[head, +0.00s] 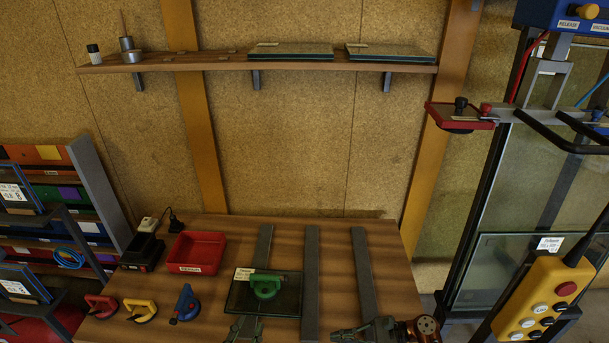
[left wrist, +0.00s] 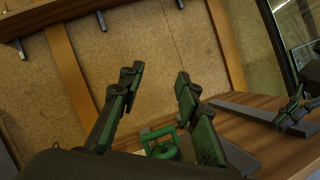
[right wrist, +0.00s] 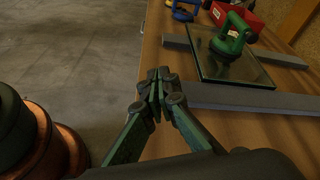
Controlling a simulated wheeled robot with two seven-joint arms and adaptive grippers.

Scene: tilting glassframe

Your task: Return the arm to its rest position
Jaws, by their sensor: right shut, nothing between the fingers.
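My left gripper (head: 246,322) is at the table's front edge, just in front of the glass pane (head: 288,299). In the left wrist view its fingers (left wrist: 158,78) are spread and empty. My right gripper (head: 345,334) is low over the front of the table, to the right of the pane. In the right wrist view its fingertips (right wrist: 159,74) meet with nothing between them. A green suction lifter (head: 265,287) stands on the labelled pane, apart from both grippers. It also shows in the left wrist view (left wrist: 160,147) and the right wrist view (right wrist: 231,38).
Grey bars (head: 311,262) lie on the wooden table (head: 392,246). Red (head: 102,304), yellow (head: 141,309) and blue (head: 186,302) lifters and a red tray (head: 195,252) are at left. A yellow pendant (head: 540,299) hangs at right. A shelf (head: 215,62) holds glass panes.

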